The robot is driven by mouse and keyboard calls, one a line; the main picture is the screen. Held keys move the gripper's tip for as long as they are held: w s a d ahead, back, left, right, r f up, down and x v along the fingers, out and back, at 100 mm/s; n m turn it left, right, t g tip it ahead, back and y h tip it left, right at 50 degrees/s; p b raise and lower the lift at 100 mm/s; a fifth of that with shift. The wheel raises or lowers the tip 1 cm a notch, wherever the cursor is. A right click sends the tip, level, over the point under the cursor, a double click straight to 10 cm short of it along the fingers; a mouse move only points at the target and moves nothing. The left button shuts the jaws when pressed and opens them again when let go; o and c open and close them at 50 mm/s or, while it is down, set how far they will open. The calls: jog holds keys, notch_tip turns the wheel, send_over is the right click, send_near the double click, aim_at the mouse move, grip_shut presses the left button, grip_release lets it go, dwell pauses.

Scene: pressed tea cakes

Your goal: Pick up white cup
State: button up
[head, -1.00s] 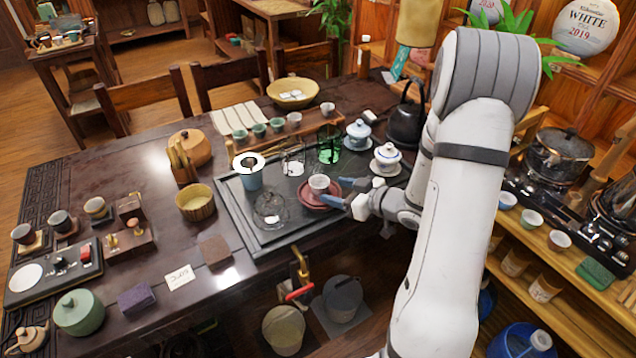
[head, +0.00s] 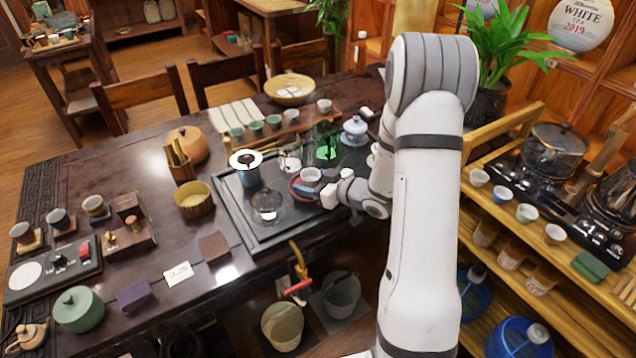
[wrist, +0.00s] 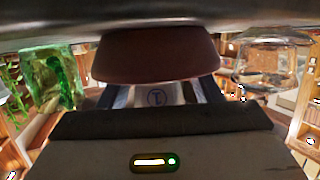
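The white cup (head: 310,174) stands on stacked reddish-brown saucers (head: 299,189) on the tea tray. My gripper (head: 323,183) is at the cup from the right in the head view, and the arm comes in low. In the wrist view, which looks upside down, the saucer (wrist: 155,55) is above and the pale cup (wrist: 157,97) with a dark mark shows below it. The fingers of my gripper (wrist: 160,93) stand apart on both sides of the cup. I see no clear contact with it. The far fingertips are hidden in the head view.
On the dark tray (head: 255,235) a clear glass pot (head: 267,206), a blue cup with a strainer (head: 246,170) and a green glass (head: 326,142) stand close by. A lidded white bowl (head: 355,130) is behind.

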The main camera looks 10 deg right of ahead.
jog(key=shift+s+f, duration=0.2)
jog(key=shift+f, duration=0.3)
jog(key=c, duration=0.7)
jog(key=shift+r, duration=0.1)
jog(key=r, duration=0.3)
jog(key=r+p, duration=0.1)
jog(key=r, duration=0.6)
jog(key=shift+w+a+p, duration=0.1)
jog(key=shift+w+p, duration=0.25)
jog(key=shift+c, duration=0.2)
jog(key=w+r+m+t+h+p, duration=0.3)
jog(key=r+m+h+p, duration=0.2)
jog(key=p, duration=1.4)
jog(key=m+h, duration=0.3)
jog(key=h, duration=0.1)
jog(key=shift+d+h+p, duration=0.3)
jog(key=shift+d+p, duration=0.05)
